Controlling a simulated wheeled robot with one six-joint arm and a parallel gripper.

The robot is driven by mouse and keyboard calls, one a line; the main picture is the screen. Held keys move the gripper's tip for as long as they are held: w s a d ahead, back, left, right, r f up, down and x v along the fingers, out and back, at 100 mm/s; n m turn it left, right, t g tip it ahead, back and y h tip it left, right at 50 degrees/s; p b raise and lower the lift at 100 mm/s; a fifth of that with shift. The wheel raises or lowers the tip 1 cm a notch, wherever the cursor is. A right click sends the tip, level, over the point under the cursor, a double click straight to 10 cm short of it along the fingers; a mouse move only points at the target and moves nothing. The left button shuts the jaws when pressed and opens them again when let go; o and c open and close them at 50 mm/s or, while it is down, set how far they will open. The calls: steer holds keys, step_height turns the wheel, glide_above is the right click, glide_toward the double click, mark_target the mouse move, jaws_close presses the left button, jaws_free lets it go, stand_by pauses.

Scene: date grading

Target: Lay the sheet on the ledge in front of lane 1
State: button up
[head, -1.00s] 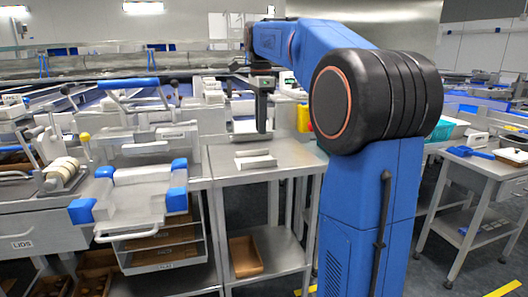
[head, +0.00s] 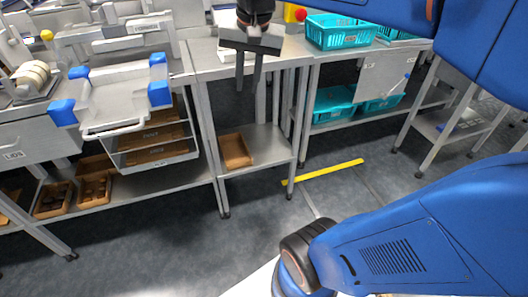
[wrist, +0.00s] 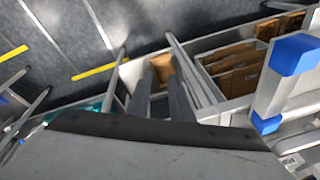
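My gripper (head: 247,84) hangs fingers down in front of the small steel table (head: 205,62) in the head view. Its two fingers are apart, with nothing seen between them. In the wrist view my gripper (wrist: 160,84) also shows a gap, with the floor-level shelf and a brown box behind it. I cannot make out the sheet in any view now. I cannot tell which ledge belongs to lane 1, as no lane number is readable. My gripper and its mount hide part of the steel table's top.
A steel tray frame with blue corners (head: 122,92) stands left of the table. A brown box (head: 236,150) sits on the lower shelf. Teal baskets (head: 340,32) stand on a bench to the right. The floor in front is clear, with a yellow strip (head: 325,172).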

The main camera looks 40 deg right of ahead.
steer(key=s+a+f+n+t, duration=0.2)
steer(key=s+f+n, duration=0.6)
steer(key=s+f, duration=0.4)
step_height(320, 180, down, 2)
steer(key=shift+a, duration=0.75)
